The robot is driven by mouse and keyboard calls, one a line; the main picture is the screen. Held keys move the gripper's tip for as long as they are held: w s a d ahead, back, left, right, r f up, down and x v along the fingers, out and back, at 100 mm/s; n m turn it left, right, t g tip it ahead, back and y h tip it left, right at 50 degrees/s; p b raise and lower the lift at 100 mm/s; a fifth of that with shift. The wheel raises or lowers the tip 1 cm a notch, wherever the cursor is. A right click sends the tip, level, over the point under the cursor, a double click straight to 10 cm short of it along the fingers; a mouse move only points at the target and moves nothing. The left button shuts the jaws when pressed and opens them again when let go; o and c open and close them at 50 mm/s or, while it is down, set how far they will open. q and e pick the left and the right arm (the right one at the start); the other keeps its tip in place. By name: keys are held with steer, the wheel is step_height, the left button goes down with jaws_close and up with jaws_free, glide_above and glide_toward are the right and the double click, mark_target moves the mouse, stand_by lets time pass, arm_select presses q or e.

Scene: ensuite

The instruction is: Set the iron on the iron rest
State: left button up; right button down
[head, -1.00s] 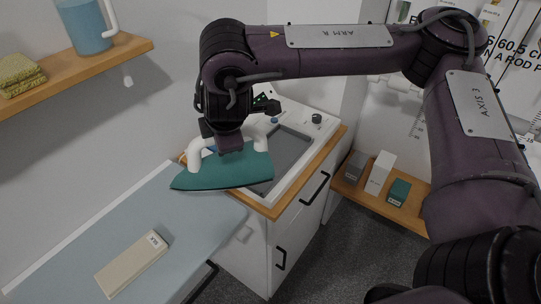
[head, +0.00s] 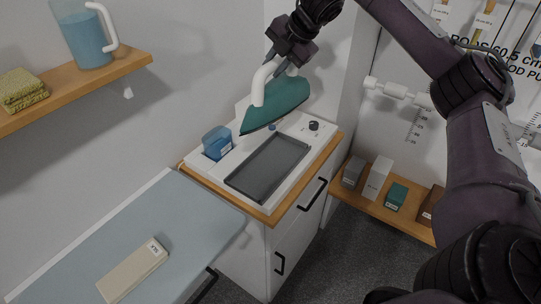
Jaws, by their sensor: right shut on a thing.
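The iron (head: 277,107) has a green body and a white handle. My right gripper (head: 283,57) is shut on the handle and holds the iron in the air, with its pointed end down to the left. The iron rest (head: 267,166) looks to be the dark grey recessed plate in the white unit on the wooden cabinet top. Its plate is bare. The iron is above and behind the plate in the picture, apart from it, and hides part of the unit's back. My left gripper is not in view.
A blue water tank (head: 217,142) and a dark knob (head: 313,125) are on the white unit. A blue-grey board (head: 190,222) at left carries a beige box (head: 133,270). A wall shelf (head: 95,80) holds a jug (head: 85,35) and sponges (head: 22,90). Boxes stand on a low shelf (head: 368,204).

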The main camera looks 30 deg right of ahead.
mark_target(271, 87)
steer(key=shift+d, duration=0.1)
step_height(271, 87, down, 5)
steer(key=shift+r+b, duration=0.1)
steer(key=shift+b, duration=1.15)
step_height(271, 87, down, 9)
steer(key=shift+f+p, duration=0.15)
steer(key=shift+p, duration=0.8)
step_height(271, 87, down, 5)
steer(key=shift+w+f+p, duration=0.1)
steer(key=shift+f+p, duration=0.1)
steer(key=shift+p, duration=0.35)
steer(key=shift+f, duration=0.1)
steer(key=c, duration=1.5)
jaws_free()
steer(key=shift+f, duration=0.15)
steer(key=o, duration=0.3)
steer(key=shift+s, duration=0.2)
